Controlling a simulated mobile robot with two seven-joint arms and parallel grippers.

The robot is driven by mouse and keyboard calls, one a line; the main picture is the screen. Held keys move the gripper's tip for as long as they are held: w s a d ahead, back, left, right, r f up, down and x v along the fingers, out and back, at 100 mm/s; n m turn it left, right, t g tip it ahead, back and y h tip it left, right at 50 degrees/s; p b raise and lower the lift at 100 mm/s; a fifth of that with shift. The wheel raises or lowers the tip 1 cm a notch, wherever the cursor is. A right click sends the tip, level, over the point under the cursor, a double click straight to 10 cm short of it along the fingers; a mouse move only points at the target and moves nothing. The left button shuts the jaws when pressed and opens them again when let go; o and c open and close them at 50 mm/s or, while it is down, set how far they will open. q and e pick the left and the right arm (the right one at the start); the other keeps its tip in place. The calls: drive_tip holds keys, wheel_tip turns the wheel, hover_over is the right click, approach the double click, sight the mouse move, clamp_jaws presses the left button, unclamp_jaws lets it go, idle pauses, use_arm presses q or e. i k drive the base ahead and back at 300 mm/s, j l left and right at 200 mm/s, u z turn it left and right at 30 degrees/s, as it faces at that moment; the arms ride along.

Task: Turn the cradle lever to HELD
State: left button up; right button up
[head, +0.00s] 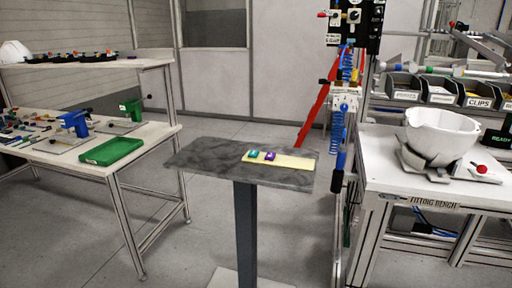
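A white helmet shell (439,134) sits open side up in a grey cradle (424,168) on the fitting bench at the right of the head view. A lever with a red ball knob (482,169) is at the cradle's right side, low and close to the bench top. Any HELD marking is too small to read from here. Neither of my grippers is in view, so I cannot see whether they are open or shut.
The fitting bench (375,168) has a bare front left area. Labelled bins (437,91) stand behind it. A grey-topped pedestal table (210,155) stands in the middle, with a yellow strip (294,162) on it. A workbench with a green tray (111,151) is left. Open floor lies between.

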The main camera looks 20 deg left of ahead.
sight(482, 169)
drive_tip(key=i+j, duration=1.15)
drive_tip(key=j, duration=0.15)
